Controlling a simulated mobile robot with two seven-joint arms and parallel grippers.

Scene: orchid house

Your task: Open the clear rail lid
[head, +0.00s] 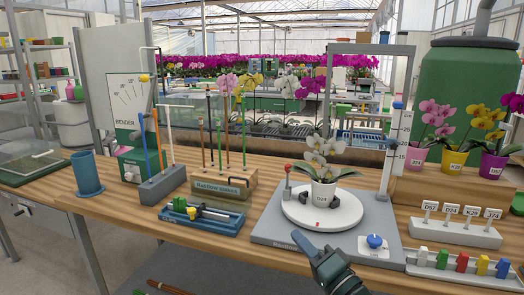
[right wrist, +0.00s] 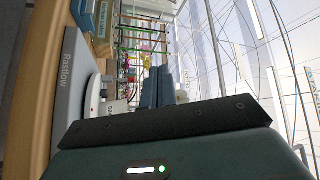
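A long pale rail (head: 465,270) with several coloured clips lies at the front right of the bench. I cannot make out a clear lid over it at this size. A green-based case with a clear, glass-like top (head: 28,166) and a white handle (head: 42,154) lies at the far left of the bench; its top looks closed. My right gripper (head: 314,247) is over the front edge of the grey plate, left of the rail and apart from it. In the right wrist view its two blue fingers (right wrist: 158,88) are together with nothing between them. My left gripper is not in view.
A white potted orchid (head: 323,185) stands on a round turntable (head: 345,216) on the grey plate, close to my right gripper. A blue knob (head: 375,241) is on the plate's right corner. A labelled white block (head: 455,232) stands behind the rail. A blue cup (head: 86,174) stands left.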

